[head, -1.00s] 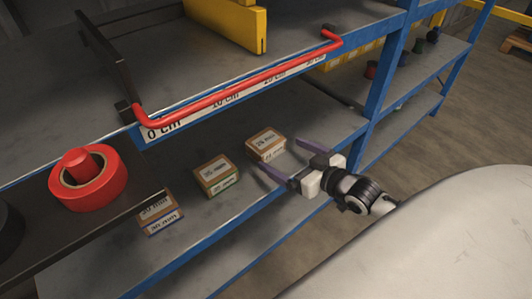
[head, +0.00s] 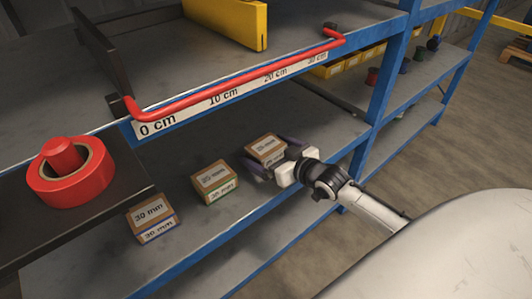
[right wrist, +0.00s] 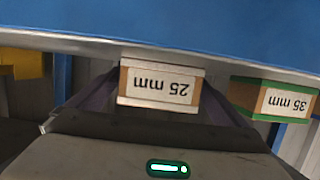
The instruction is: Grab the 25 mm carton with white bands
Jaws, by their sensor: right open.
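The 25 mm carton (head: 264,146) is a small brown box with a white label and white bands. It stands on the lower shelf, rightmost of three cartons. My right gripper (head: 267,155) is open, with one purple-grey finger on each side of it. In the right wrist view the 25 mm carton (right wrist: 160,88) appears upside down between the fingers, with gaps to both. Part of the carton's front is hidden by the gripper in the head view. My left gripper is not in view.
A 35 mm carton with green bands (head: 214,183) stands left of it, and a 30 mm carton with blue bands (head: 152,218) farther left. The upper shelf has a red rail (head: 236,75) above. A red roll (head: 68,180) sits on a dark ledge at left.

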